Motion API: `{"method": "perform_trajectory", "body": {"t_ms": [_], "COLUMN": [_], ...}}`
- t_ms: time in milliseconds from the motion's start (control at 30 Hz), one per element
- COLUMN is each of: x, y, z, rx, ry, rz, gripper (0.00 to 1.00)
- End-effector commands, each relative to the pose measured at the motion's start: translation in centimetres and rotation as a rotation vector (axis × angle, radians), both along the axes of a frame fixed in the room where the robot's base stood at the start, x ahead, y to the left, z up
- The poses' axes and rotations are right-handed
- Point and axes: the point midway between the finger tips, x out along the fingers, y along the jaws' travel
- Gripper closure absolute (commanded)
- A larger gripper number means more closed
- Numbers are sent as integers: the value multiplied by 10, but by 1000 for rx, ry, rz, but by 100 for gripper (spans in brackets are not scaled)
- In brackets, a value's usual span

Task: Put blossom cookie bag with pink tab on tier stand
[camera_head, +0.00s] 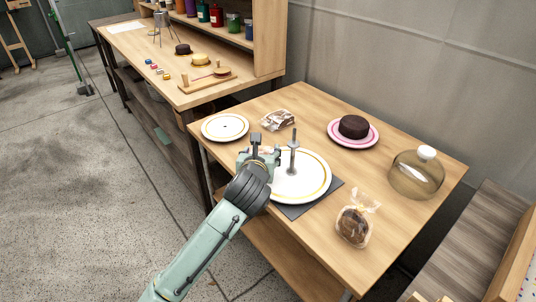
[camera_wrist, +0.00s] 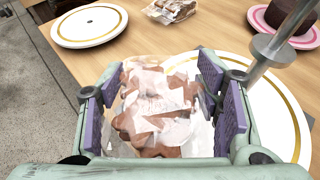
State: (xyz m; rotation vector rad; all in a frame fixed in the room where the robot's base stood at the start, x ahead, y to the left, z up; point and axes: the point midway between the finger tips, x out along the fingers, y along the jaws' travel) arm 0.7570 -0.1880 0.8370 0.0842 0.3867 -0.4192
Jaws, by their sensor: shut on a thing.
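My gripper (camera_head: 262,151) is shut on a clear bag of brown cookies (camera_wrist: 155,115). In the wrist view the bag sits between the purple finger pads, with whitish glare or print across it; I see no pink tab on it. In the head view the bag is hidden by my gripper. The tier stand (camera_head: 312,180) is a white plate with a gold ring and a metal post (camera_head: 293,158). My gripper is just left of the post, at the plate's left side. The plate also shows in the wrist view (camera_wrist: 273,115). I cannot tell whether the bag touches it.
A loose white gold-ringed plate (camera_head: 212,130) lies left. A clear bag (camera_head: 277,119) lies behind. A cake (camera_head: 353,126) on a pink-rimmed plate (camera_head: 335,137), a glass dome (camera_head: 416,176) and a tied bag (camera_head: 352,226) stand right. A dark mat (camera_head: 294,211) lies under the stand.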

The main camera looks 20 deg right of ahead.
Motion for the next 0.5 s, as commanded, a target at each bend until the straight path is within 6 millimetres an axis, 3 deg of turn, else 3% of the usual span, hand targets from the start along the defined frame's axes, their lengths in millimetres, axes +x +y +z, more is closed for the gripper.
{"method": "perform_trajectory", "body": {"t_ms": [233,500], "x": [5,6], "y": [-24,-21], "z": [0,-35], "rx": [-1,-2], "ry": [0,0], "rz": [-3,3], "gripper": [55,55]}}
